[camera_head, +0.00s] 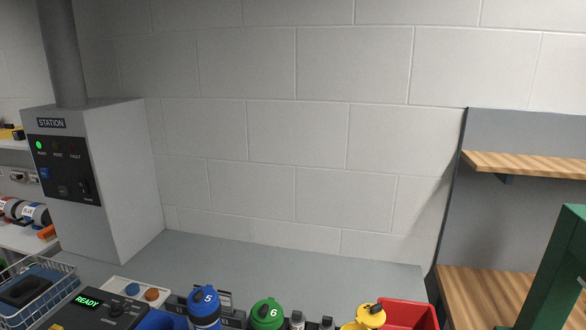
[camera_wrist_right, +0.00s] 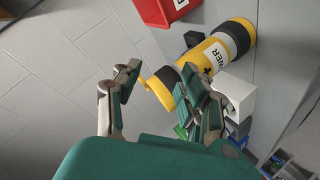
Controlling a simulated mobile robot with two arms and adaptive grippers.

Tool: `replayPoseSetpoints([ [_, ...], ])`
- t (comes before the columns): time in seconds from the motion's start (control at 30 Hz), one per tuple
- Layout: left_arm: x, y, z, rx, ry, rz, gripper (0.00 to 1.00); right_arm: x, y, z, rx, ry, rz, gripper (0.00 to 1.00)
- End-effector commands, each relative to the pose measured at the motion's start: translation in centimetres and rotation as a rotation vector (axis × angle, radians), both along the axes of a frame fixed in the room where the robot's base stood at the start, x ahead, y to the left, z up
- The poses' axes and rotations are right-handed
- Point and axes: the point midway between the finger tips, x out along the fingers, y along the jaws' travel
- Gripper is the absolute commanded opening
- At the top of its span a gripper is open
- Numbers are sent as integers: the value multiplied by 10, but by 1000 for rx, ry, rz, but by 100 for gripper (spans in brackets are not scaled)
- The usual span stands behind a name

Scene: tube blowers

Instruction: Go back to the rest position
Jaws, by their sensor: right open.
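My right gripper (camera_wrist_right: 163,100) is open in the right wrist view, its two fingers apart. A yellow canister with black bands and a partly hidden label (camera_wrist_right: 213,55) lies beyond the fingers. Its near end shows in the gap, partly covered by the right-hand finger; I cannot tell whether they touch. In the head view a yellow cap (camera_head: 370,315) shows at the bottom edge. My left gripper is in neither view.
Blue canister 5 (camera_head: 205,305) and green canister 6 (camera_head: 267,314) stand at the bench front. A red bin (camera_head: 408,314) is right of the yellow cap. The grey station box (camera_head: 125,180), a wire basket (camera_head: 62,268) and a READY device (camera_head: 95,310) are left. Wooden shelves (camera_head: 530,163) are right.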

Motion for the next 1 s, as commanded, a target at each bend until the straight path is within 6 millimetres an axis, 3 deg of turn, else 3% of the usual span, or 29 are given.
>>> replayPoseSetpoints([
  [0.03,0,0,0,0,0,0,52,-22,-6,-25,74,115,-56,43],
  [0.1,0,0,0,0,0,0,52,-51,-11,-52,160,255,-125,43],
  [0.2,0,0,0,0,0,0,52,-89,-14,-80,250,419,-207,43],
  [0.4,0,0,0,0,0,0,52,-158,-13,-113,376,680,-338,43],
  [0.53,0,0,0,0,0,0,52,-201,-10,-125,437,831,-413,43],
  [0.87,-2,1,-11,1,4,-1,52,-181,-7,-235,419,863,-415,43],
  [1.0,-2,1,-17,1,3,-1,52,-183,-6,-298,412,886,-416,43],
])
